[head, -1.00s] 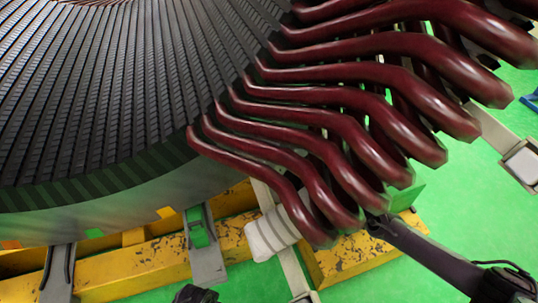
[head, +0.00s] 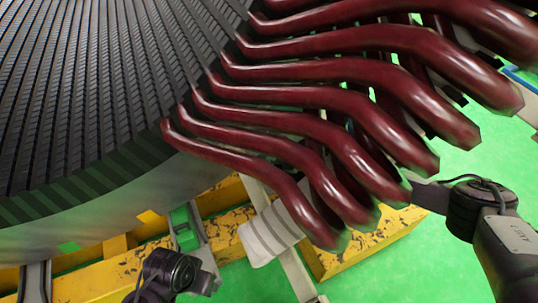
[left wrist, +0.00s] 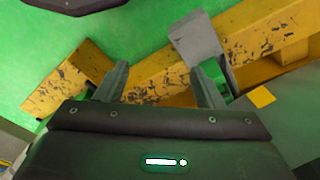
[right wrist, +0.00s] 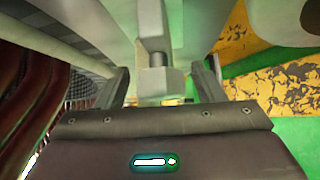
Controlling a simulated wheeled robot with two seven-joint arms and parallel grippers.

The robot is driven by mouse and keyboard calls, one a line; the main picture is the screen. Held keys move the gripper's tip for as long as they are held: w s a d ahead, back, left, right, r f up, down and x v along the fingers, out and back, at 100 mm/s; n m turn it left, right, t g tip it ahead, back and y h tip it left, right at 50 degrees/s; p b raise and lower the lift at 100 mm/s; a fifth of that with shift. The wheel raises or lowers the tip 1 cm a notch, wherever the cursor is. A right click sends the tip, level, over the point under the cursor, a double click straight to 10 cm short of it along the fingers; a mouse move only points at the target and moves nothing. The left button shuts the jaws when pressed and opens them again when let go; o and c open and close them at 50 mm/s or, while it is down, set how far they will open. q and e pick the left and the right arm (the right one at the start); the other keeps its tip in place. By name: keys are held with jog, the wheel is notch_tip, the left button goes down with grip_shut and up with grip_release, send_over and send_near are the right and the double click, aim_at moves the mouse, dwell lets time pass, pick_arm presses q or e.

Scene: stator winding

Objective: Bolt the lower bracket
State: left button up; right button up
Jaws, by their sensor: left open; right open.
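In the right wrist view, a pale grey bracket part (right wrist: 152,25) hangs overhead with a threaded bolt (right wrist: 157,60) and a block-like head or nut (right wrist: 160,84) below it. My right gripper (right wrist: 161,78) is open, one finger on each side of this head; I cannot tell whether they touch it. In the head view the right gripper's fingers are hidden behind the dark-red coil bars (head: 370,115). My left gripper (left wrist: 155,66) is open and empty, above the yellow beam (left wrist: 145,80) beside a grey bracket (left wrist: 197,45). I cannot tell which bracket is the lower one.
The large slotted stator (head: 90,90) fills the upper left. A white ribbed block (head: 270,235) sits under the coil bars, close to the yellow frame (head: 115,270). The green floor (head: 440,260) is clear at the lower right.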

jog(key=c, duration=0.9)
jog(key=shift+f+b, duration=0.3)
jog(key=shift+b, duration=0.1)
jog(key=shift+c, duration=0.3)
jog(key=m+y+b, duration=0.1)
jog(key=b, duration=0.1)
jog(key=shift+f+b, duration=0.3)
jog(key=shift+b, duration=0.1)
jog(key=b, duration=0.1)
jog(key=m+y+b, duration=0.1)
jog(key=shift+r+y+b, duration=0.25)
jog(key=shift+y+b, duration=0.05)
jog(key=shift+b, duration=0.1)
jog(key=shift+r+m, duration=0.2)
jog(key=shift+m, duration=0.1)
pick_arm(q)
jog(key=w+d+f+m+t+h, duration=0.1)
jog(key=w+d+t+h, duration=0.2)
jog(key=d, duration=0.4)
jog(key=shift+d+f+t, duration=0.3)
jog(key=shift+f+t, duration=0.05)
jog(key=shift+t, duration=0.35)
pick_arm(e)
jog(key=o, duration=1)
jog(key=shift+c, duration=0.2)
